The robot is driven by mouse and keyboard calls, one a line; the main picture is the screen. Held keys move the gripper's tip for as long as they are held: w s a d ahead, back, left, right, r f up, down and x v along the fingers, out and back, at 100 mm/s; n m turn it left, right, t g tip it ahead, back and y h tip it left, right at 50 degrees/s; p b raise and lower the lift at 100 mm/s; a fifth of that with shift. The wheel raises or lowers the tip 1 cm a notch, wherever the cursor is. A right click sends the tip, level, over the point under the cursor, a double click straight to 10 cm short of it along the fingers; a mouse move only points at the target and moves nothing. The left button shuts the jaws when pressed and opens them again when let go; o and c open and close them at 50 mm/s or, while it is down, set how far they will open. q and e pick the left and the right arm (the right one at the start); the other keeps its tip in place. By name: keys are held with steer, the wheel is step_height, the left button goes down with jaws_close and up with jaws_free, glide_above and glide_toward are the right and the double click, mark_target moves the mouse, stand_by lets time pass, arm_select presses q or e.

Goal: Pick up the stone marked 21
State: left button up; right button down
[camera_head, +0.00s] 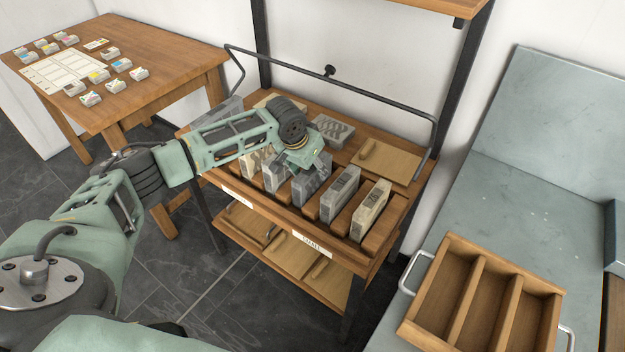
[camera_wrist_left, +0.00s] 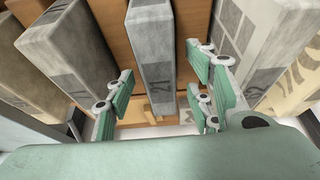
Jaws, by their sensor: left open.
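The stone marked 21 (camera_wrist_left: 154,60) is a grey upright slab in the middle of the left wrist view, with its number on a dark patch on its near edge. My left gripper (camera_wrist_left: 162,98) is open, with fingers on both sides of this slab and a visible gap on the right side. In the head view, the gripper (camera_head: 305,168) is over the middle of the rack, and the matching grey slab (camera_head: 311,190) stands beneath it, partly hidden. Its number cannot be read there. My right gripper is not in view.
Neighbouring slabs stand close on both sides, a grey one (camera_head: 340,194) and a beige one (camera_head: 370,211) to the right. The wooden rack (camera_head: 290,222) has a dark rail (camera_head: 330,80) behind. An empty divided tray (camera_head: 460,285) sits on the grey bench at right.

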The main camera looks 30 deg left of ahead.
arm_select(q)
steer(key=shift+c, duration=0.3)
jaws_close()
stand_by(0.3)
steer(key=shift+w+r, duration=0.15)
steer(key=shift+w, duration=0.05)
